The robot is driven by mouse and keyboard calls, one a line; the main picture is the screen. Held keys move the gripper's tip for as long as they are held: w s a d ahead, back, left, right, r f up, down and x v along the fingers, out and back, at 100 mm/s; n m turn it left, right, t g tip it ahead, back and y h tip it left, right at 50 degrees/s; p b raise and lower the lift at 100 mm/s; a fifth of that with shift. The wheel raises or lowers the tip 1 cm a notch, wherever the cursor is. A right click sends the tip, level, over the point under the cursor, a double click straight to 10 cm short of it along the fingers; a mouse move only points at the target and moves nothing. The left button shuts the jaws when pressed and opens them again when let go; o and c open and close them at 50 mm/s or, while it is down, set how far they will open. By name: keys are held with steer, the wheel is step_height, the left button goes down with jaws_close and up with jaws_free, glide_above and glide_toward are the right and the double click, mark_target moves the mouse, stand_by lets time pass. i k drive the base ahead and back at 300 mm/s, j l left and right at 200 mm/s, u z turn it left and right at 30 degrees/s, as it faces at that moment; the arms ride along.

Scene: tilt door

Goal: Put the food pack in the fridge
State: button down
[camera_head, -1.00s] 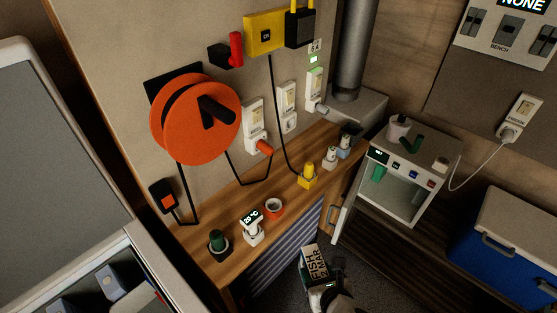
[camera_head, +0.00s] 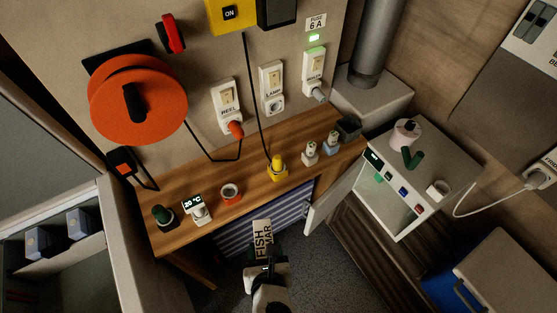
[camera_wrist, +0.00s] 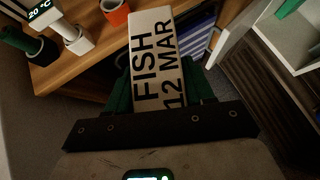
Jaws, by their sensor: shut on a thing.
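The food pack (camera_head: 262,238) is a pale box with dark lettering "FISH 12 MAR", which reads clearly in the wrist view (camera_wrist: 156,55). My gripper (camera_head: 264,268) is shut on its near end, with dark green pads beside it in the wrist view (camera_wrist: 160,97). The pack is held in front of the wooden bench, above the dark floor. A small white cabinet (camera_head: 425,165) with a front panel, which looks like the fridge, stands to the right. Its door (camera_head: 330,198) is open to the left, and a shadowed inside shows. The pack is outside it, to its left.
The wooden bench (camera_head: 235,185) holds several small plugs and pots. A striped panel (camera_head: 262,222) is below it. An open chest (camera_head: 60,230) with blue packs stands left. A blue cool box (camera_head: 500,275) is at lower right. The floor between is clear.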

mark_target(388, 203)
steer(key=i+j, duration=0.2)
steer(key=i, duration=0.25)
steer(key=i+j+z, duration=0.1)
steer(key=i, duration=0.35)
steer(key=j, duration=0.1)
